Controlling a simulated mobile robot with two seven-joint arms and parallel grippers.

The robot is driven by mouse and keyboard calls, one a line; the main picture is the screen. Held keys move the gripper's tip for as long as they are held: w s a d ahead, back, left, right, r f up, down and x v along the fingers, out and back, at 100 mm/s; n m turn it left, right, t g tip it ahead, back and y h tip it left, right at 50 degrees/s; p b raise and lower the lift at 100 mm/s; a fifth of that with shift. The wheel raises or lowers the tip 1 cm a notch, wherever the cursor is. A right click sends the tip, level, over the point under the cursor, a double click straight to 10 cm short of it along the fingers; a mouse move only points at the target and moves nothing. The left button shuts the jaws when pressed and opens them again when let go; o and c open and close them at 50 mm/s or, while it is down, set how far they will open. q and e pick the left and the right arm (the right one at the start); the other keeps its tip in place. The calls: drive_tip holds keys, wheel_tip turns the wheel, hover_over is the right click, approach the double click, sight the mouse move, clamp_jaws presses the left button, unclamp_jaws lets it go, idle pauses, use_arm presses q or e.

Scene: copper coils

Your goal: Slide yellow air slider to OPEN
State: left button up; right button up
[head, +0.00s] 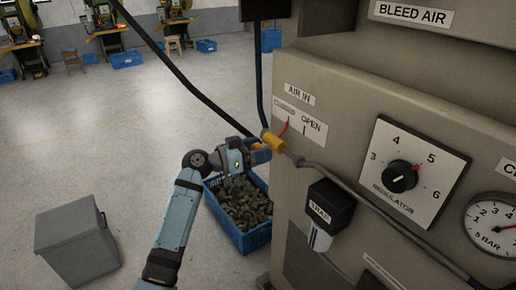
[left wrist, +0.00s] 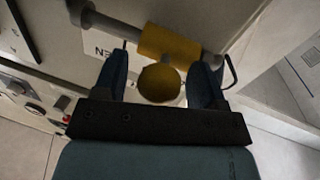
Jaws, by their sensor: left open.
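The yellow air slider (head: 272,142) sits on a grey pipe on the machine's side panel, under the AIR IN label (head: 299,94). It is at the left, by the red line below CLOSED, left of the dark line below OPEN. In the left wrist view the slider shows as a yellow sleeve (left wrist: 166,42) with a round yellow knob (left wrist: 160,83). My left gripper (head: 258,153) is at the slider in the head view. In the left wrist view the open fingers (left wrist: 161,75) stand on either side of the knob, with gaps visible. My right gripper is not in view.
A regulator dial (head: 404,176), a black SNAP-like labelled block (head: 330,205) and a pressure gauge (head: 492,224) are on the panel to the right. A dark hose crosses the panel. A blue crate of parts (head: 241,238) and a grey bin (head: 76,240) stand on the floor.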

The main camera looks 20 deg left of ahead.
use_arm(q)
clamp_jaws()
drive_tip(key=s+d+b, duration=0.1)
drive_tip(key=s+d, duration=0.3)
drive_tip(key=d, duration=0.1)
drive_tip(key=shift+d+f, duration=0.1)
drive_tip(key=shift+c, duration=1.4)
unclamp_jaws()
drive_tip(key=shift+o, duration=1.4)
drive_tip(key=shift+s+d, duration=0.1)
drive_tip(key=shift+s, duration=0.05)
